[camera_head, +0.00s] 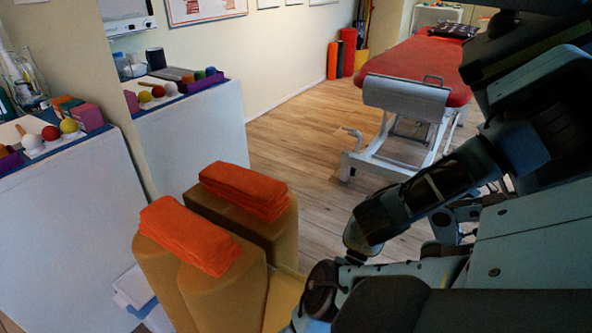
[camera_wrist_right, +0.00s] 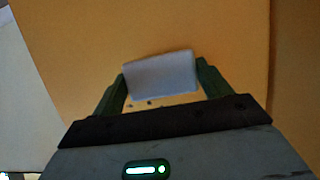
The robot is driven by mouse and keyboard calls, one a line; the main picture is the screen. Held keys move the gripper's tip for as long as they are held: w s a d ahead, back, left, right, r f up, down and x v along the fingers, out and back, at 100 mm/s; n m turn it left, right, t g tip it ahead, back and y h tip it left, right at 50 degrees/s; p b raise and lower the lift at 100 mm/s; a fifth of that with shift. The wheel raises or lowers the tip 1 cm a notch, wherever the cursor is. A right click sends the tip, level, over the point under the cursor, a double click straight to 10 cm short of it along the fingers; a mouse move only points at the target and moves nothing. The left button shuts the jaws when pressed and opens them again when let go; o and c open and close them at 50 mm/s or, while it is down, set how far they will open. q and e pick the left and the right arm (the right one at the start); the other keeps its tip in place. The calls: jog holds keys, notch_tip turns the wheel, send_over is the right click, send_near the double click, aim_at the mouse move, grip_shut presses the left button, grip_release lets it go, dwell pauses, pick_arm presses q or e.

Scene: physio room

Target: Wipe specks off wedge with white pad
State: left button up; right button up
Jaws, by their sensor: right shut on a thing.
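The white pad (camera_wrist_right: 160,75) is between the fingers of my right gripper (camera_wrist_right: 161,78), which is shut on it. In the right wrist view the pad lies against or just over the broad orange-yellow surface of the wedge (camera_wrist_right: 215,35); I cannot tell whether it touches. A few small dark specks (camera_wrist_right: 149,103) show on that surface just below the pad, between the fingers. In the head view a yellow surface (camera_head: 283,301), possibly the wedge, is partly hidden by my right arm. The right gripper is hidden there, and my left gripper is not in view.
Two folded orange towel stacks (camera_head: 188,236) (camera_head: 243,190) lie on mustard-coloured bolsters beside my right arm. White counters (camera_head: 75,220) with coloured balls stand at the left. A red treatment table (camera_head: 425,60) stands at the back right. Wooden floor (camera_head: 295,145) is open between them.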

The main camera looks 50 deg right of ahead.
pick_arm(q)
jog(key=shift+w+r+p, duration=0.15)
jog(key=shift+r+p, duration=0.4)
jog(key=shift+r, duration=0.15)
pick_arm(e)
jog(key=shift+s+d, duration=0.15)
jog(key=shift+s, duration=1.2)
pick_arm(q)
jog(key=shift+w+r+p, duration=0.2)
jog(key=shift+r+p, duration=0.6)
pick_arm(e)
jog(key=s, duration=0.3)
jog(key=shift+s+d, duration=0.15)
jog(key=shift+s, duration=0.1)
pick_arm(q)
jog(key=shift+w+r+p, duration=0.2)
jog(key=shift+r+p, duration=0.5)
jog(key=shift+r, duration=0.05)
pick_arm(e)
jog(key=shift+s+d, duration=0.1)
jog(key=shift+s, duration=1.6)
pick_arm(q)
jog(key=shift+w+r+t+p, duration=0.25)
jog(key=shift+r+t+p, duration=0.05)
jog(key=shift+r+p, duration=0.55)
pick_arm(e)
jog(key=shift+d+r, duration=0.3)
jog(key=shift+r, duration=0.5)
